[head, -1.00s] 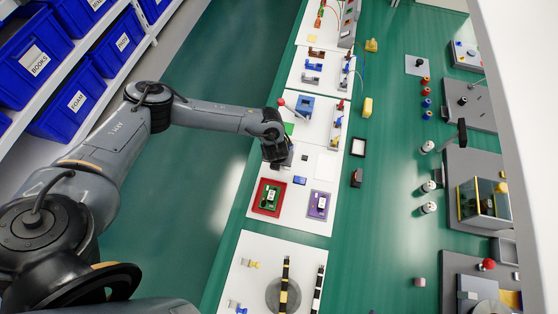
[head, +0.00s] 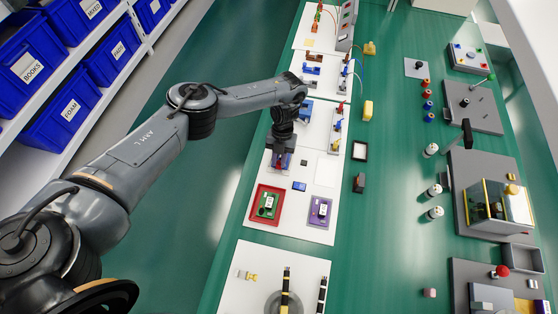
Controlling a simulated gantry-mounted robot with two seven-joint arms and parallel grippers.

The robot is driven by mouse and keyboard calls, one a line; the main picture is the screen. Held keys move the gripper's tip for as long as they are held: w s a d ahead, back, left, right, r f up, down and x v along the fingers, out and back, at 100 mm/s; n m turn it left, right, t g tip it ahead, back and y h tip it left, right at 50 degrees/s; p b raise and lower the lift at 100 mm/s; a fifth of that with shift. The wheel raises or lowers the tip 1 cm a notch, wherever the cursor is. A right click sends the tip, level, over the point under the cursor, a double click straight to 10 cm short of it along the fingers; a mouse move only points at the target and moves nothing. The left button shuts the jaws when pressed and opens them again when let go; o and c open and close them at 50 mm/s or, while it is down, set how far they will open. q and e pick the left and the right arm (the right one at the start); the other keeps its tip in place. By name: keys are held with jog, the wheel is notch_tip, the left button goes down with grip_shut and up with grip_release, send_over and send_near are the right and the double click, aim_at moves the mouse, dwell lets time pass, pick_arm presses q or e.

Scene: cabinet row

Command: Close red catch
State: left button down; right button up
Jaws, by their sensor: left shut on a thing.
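My left gripper (head: 281,160) points down over the white panel near the middle of the view. It is shut on a small red part (head: 277,166), taken to be the red catch, which is mostly hidden by the fingers. I cannot tell from this view whether the catch is open or closed. My right gripper is not in view.
A red tray (head: 253,212) and a purple plate (head: 320,211) lie just in front, with a small blue block (head: 299,186) between them and the gripper. A blue block (head: 305,107) lies behind, partly covered by my arm. The green bench right of the panels has free room.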

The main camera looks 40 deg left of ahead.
pick_arm(q)
jog(key=shift+f, duration=0.1)
jog(key=c, duration=1)
grip_release()
jog(key=p+v, duration=0.1)
jog(key=v, duration=1)
jog(key=shift+w+f, duration=0.1)
